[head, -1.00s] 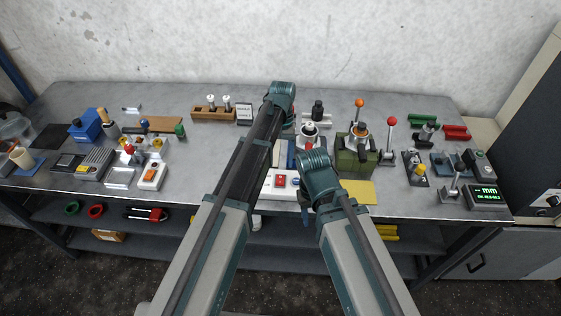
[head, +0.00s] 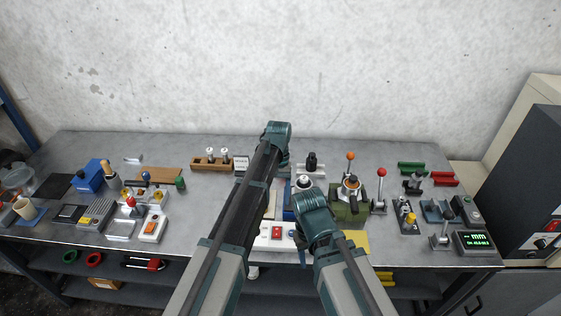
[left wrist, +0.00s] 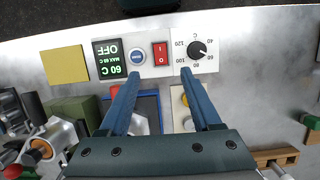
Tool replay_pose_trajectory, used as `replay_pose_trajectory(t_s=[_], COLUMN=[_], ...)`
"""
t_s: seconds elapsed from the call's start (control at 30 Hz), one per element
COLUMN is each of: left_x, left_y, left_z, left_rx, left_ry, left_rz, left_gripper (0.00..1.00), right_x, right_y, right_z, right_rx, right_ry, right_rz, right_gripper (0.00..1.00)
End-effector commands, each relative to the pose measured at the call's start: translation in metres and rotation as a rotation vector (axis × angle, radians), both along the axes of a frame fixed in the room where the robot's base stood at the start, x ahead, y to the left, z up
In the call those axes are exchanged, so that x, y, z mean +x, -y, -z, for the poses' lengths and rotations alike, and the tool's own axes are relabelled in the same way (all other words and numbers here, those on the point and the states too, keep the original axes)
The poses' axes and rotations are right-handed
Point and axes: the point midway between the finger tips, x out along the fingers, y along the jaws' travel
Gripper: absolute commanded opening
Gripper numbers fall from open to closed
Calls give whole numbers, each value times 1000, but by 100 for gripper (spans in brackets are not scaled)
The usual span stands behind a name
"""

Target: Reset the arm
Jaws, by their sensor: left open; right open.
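My left gripper (left wrist: 157,79) is open and empty in the left wrist view. The panel carries a red rocker switch, a blue round button, a black dial and a green display reading OFF and 60 C. In the head view my left arm reaches over the middle of the bench, its wrist (head: 277,135) near the back. My right arm's wrist (head: 313,207) is nearer the front edge, left of a green box (head: 350,213). The right fingers are mostly hidden below that wrist; nothing shows held.
The metal bench (head: 330,155) is crowded on both sides. A wooden rack (head: 211,164) stands at the back, a red-knobbed lever (head: 381,190) to the right. A yellow pad (head: 355,240) lies at the front. A dark cabinet (head: 525,180) stands at the right.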

Motion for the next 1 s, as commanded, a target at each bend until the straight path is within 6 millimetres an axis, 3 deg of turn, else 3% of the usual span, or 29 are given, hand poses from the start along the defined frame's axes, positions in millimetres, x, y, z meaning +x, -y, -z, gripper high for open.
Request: replay_pose_trajectory(t_s=[0.03, 0.2, 0.4, 0.6, 1.0], left_x=[-28, -116, -188, -212, -210], left_y=[0, -2, -10, -14, -13], left_z=[9, 35, 55, 60, 59], left_rx=[4, 22, 42, 51, 51], left_ry=[17, 104, 196, 234, 237], left_rz=[23, 140, 265, 321, 324], left_gripper=[65, 65, 65, 65, 65], right_x=[0, 0, 0, 0, 0], right_y=[0, 0, 0, 0, 0], right_z=[8, 30, 48, 52, 52], right_rx=[0, 0, -1, -1, -1], right_ry=[0, 0, 0, 0, 0], right_rz=[0, -1, -2, -2, -2], right_gripper=[50, 50, 50, 50, 50])
